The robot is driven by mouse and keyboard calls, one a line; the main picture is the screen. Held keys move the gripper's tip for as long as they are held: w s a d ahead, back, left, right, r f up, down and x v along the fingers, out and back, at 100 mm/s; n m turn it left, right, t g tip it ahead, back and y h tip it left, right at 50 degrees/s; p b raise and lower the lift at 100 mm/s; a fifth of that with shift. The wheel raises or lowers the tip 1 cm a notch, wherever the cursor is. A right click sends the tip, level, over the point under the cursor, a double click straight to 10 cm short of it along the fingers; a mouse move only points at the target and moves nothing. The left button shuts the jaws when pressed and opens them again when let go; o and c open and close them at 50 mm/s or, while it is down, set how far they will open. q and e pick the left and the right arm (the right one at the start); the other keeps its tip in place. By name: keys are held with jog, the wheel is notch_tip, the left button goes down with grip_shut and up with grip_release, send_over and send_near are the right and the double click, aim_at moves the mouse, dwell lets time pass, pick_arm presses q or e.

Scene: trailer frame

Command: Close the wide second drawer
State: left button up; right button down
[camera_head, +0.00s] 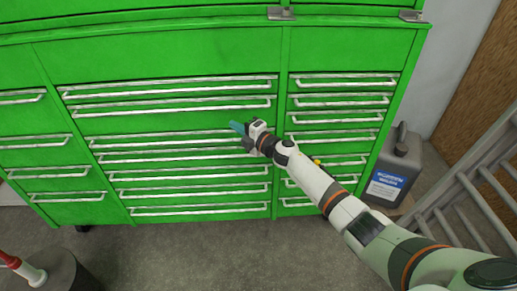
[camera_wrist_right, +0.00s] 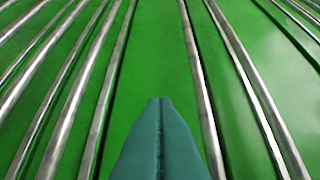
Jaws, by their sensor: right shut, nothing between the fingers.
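A green tool cabinet (camera_head: 215,55) has a wide middle column of drawers with long silver handles. The second wide drawer's handle (camera_head: 170,106) lies just below the top one, and a plain green front shows beneath it. I cannot tell how far this drawer stands out. My right gripper (camera_head: 237,127) is shut and empty, its teal fingertips near the right part of the wide column, below the second handle. In the right wrist view the closed fingers (camera_wrist_right: 160,135) point at a green face between silver handle bars. Contact with it is unclear. My left gripper is not in view.
Narrow drawer columns flank the wide one, with handles at left (camera_head: 37,142) and right (camera_head: 342,101). A grey jug (camera_head: 395,168) stands right of the cabinet, beside a metal ladder (camera_head: 465,190). A dark round object (camera_head: 60,272) is at lower left. Grey floor lies in front.

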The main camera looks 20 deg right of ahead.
jog(key=v, duration=0.9)
jog(key=s+d+f+m+g+h+p, duration=0.15)
jog(key=s+f+m, duration=0.35)
jog(key=f, duration=0.5)
jog(key=s+d+f+m+g+h+p, duration=0.1)
jog(key=s+d+f+m+g+h, duration=0.2)
jog(key=s+f, duration=0.6)
jog(key=s+d+f+m+g+h+p, duration=0.1)
jog(key=s+f+m+h, duration=0.3)
jog(key=f, duration=0.8)
pick_arm(q)
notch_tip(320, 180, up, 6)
jog(key=p, duration=0.2)
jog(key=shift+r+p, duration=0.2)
jog(key=shift+p, duration=0.15)
pick_arm(e)
jog(key=s+a+f+m+g, duration=0.2)
jog(key=s+f, duration=0.3)
jog(key=s, duration=0.8)
jog(key=s+a+f+m+g, duration=0.2)
jog(key=s+f+m+g, duration=0.2)
jog(key=s, duration=0.9)
jog(key=s+a+f+m+g, duration=0.2)
jog(key=s+f, duration=0.4)
jog(key=s, duration=0.7)
jog(key=shift+a+f+m+g, duration=0.15)
jog(key=shift+f+m+g, duration=0.3)
jog(key=shift+g, duration=0.3)
